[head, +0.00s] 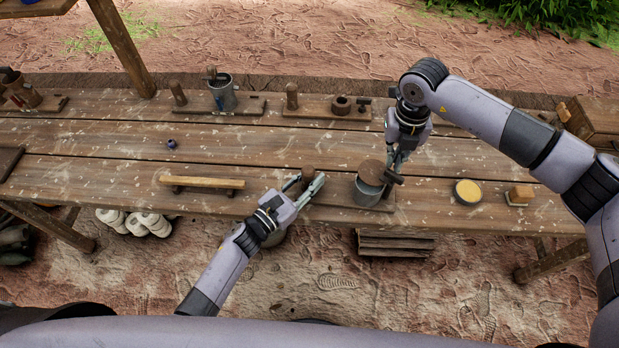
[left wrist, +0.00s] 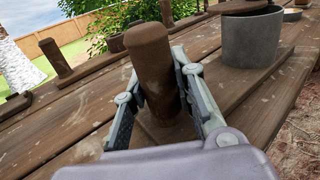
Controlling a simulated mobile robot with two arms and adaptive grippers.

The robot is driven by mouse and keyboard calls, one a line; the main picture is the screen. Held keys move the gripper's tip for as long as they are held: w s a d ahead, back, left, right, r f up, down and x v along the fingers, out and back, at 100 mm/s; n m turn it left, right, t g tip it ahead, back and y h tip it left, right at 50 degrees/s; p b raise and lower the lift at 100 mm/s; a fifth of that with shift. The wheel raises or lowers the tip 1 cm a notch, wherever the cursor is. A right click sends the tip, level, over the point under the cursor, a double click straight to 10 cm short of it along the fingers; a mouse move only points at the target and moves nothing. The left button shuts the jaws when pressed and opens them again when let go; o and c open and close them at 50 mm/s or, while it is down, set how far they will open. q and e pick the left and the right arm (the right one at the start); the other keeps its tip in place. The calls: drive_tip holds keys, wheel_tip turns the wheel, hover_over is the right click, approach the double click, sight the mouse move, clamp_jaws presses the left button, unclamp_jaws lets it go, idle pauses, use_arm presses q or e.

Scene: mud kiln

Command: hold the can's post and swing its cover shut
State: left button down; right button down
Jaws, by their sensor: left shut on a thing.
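The grey can (head: 368,193) stands on a wooden base board near the table's front edge. Its round brown cover (head: 371,172) lies over the back part of the can's top; I cannot tell how much of the mouth is open. The brown upright post (left wrist: 154,65) is on the same board, left of the can. My left gripper (head: 309,184) is shut on the post, with one finger on each side in the left wrist view. My right gripper (head: 396,168) points down at the cover's right edge, by a dark handle-like piece (head: 394,178). Whether its fingers touch is unclear.
A yellow-topped round tin (head: 467,191) and a small brush-like block (head: 519,195) lie to the right. A wooden bar (head: 202,183) lies to the left. Similar boards with posts and a grey can (head: 222,93) stand along the back. The middle of the table is mostly clear.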

drive_tip(key=shift+a, duration=0.3)
drive_tip(key=shift+w, duration=0.25)
drive_tip(key=shift+w+r, duration=0.1)
wheel_tip(320, 180, up, 6)
drive_tip(key=shift+f, duration=0.1)
idle(0.5)
wheel_tip(320, 180, down, 6)
drive_tip(key=d, duration=0.2)
idle(0.7)
drive_tip(key=shift+s+a, duration=0.15)
drive_tip(key=shift+s, duration=0.5)
idle(0.8)
